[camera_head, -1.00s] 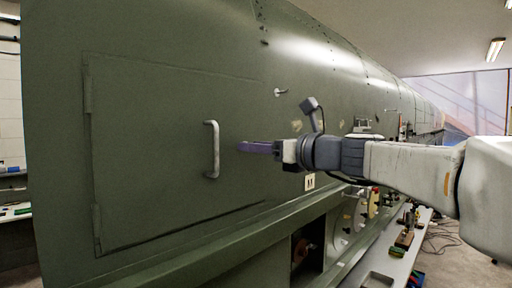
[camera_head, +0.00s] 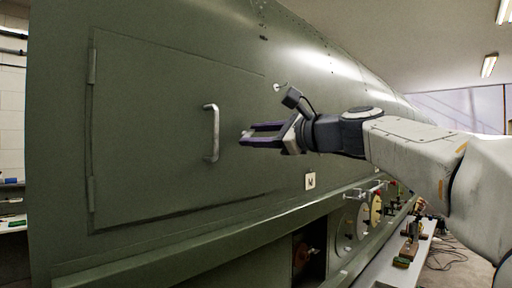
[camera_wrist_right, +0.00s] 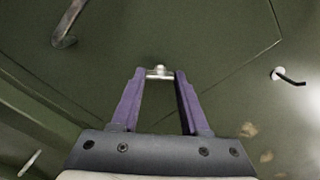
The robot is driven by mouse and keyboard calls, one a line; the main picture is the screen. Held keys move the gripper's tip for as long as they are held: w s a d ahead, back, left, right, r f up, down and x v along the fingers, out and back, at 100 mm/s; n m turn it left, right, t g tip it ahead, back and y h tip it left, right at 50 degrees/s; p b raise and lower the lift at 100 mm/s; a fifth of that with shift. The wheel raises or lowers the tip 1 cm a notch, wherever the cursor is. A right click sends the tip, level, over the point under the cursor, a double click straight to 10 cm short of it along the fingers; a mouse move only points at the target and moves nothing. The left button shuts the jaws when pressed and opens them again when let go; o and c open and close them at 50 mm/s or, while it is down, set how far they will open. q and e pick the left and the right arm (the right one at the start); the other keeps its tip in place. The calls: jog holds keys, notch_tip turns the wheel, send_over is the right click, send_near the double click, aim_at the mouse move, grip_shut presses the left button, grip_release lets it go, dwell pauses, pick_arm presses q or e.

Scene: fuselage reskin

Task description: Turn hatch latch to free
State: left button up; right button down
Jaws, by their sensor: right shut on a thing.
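The hatch (camera_head: 150,130) is a green panel in the fuselage side, flush with the skin around it. It has a pale bar handle (camera_head: 214,133). My right gripper (camera_head: 243,137) is at the hatch's right side, to the right of the handle, with its purple fingers pointing at the panel. In the right wrist view the fingertips are shut on a small silver latch (camera_wrist_right: 159,72), which spans the gap between them. The hatch looks closed. My left gripper is out of view.
A ledge runs under the hatch. A bench with tools (camera_head: 408,250) stands at the lower right.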

jog(key=n+b, duration=0.5)
jog(key=n, duration=0.4)
jog(key=shift+n, duration=0.3)
dwell(0.5)
jog(key=shift+c, duration=2)
grip_release()
